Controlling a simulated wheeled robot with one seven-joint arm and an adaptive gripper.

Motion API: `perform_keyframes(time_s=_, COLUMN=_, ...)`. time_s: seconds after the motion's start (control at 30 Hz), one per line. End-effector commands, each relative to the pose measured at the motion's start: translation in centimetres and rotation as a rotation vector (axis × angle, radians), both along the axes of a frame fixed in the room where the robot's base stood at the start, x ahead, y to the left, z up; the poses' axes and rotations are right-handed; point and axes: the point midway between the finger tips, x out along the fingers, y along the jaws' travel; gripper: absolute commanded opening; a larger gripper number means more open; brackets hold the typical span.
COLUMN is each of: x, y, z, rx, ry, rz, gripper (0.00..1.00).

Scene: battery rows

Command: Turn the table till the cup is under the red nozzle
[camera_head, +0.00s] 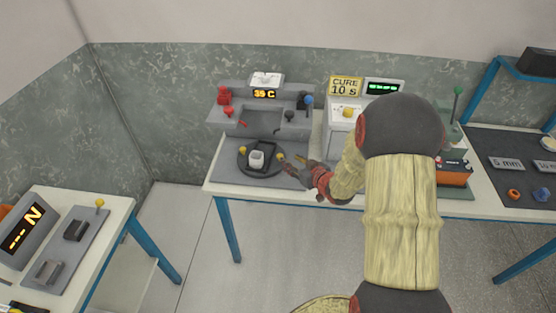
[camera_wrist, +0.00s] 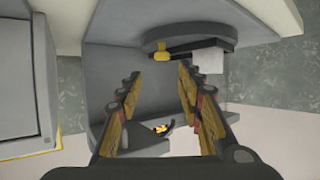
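The dark round turntable (camera_head: 246,169) sits on the grey station, with a white cup (camera_head: 256,158) standing near its front middle. A dark block stands behind the cup. The red nozzle (camera_head: 228,111) is at the station's back left; the cup is in front of it and to its right, not beneath it. A yellow knob (camera_head: 281,157) is on the turntable's right edge. My gripper (camera_head: 290,164) is just right of this knob. In the wrist view the fingers are open, with the knob (camera_wrist: 162,53) beyond the gap between their tips and the cup (camera_wrist: 208,61) to the right.
A blue nozzle (camera_head: 308,100) is at the station's back right. A white machine (camera_head: 342,118) with a "CURE 10 s" sign (camera_head: 345,87) stands close on the right. Another bench (camera_head: 119,208) is at left.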

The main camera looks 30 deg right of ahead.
Motion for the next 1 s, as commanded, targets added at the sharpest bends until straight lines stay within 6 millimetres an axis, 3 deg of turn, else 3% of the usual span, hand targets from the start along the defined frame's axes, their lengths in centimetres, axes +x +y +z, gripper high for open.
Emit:
perform_keyframes(time_s=0.17, x=0.3, y=0.1, z=-1.1, rx=0.023, ry=-0.024, rz=0.015, gripper=0.37)
perform_keyframes(time_s=0.7, x=6.7, y=0.6, z=-3.7, rx=0.020, ry=-0.022, rz=0.015, gripper=0.37)
perform_keyframes(time_s=1.0, x=7.1, y=0.5, z=-3.8, rx=0.021, ry=-0.021, rz=0.013, gripper=0.37)
